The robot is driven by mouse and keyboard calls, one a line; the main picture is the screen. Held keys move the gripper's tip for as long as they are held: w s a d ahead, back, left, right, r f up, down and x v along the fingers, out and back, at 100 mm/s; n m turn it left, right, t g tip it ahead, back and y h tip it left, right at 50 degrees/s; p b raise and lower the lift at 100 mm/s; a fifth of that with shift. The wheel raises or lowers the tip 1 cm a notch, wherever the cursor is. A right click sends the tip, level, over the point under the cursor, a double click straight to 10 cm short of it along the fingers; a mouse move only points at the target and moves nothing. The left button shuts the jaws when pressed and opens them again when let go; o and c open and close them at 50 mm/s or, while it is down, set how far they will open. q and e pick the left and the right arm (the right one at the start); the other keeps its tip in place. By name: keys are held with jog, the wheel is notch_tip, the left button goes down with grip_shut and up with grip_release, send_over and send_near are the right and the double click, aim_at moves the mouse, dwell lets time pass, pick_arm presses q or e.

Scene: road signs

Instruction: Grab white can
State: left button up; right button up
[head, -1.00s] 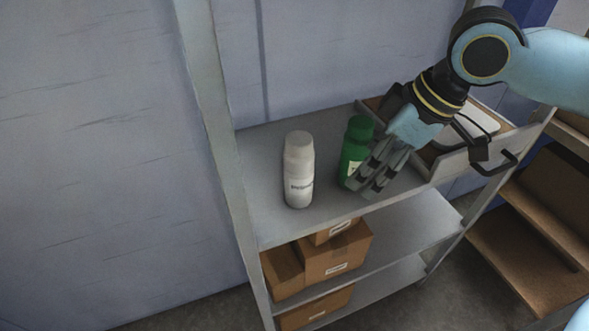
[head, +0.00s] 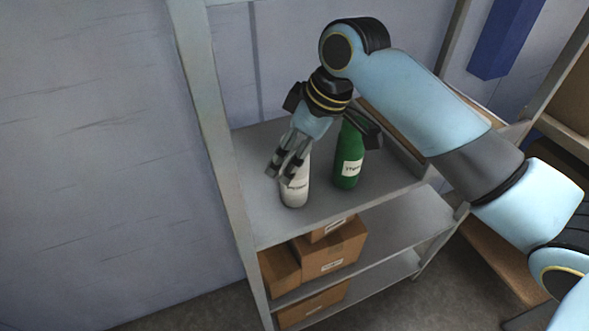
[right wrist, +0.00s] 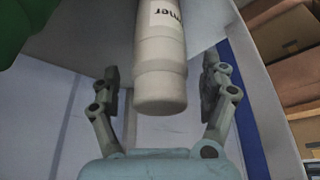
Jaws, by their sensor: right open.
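The white can (head: 294,188) stands upright on the top shelf (head: 262,222), left of a green bottle (head: 348,158). My right gripper (head: 280,168) is at the can, its fingers covering the upper part in the head view. In the right wrist view the can (right wrist: 161,55) lies between the two fingers of the right gripper (right wrist: 160,88), with gaps on both sides. The gripper is open and does not hold it. My left gripper is not in view.
The green bottle also shows at the top left of the right wrist view (right wrist: 25,25), close by. Cardboard boxes (head: 333,250) sit on the lower shelves. A shelf post (head: 212,110) rises at the left. The top shelf's front left is clear.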

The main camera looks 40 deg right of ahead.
jog(key=shift+x, duration=1.45)
jog(key=shift+r, duration=0.1)
grip_shut()
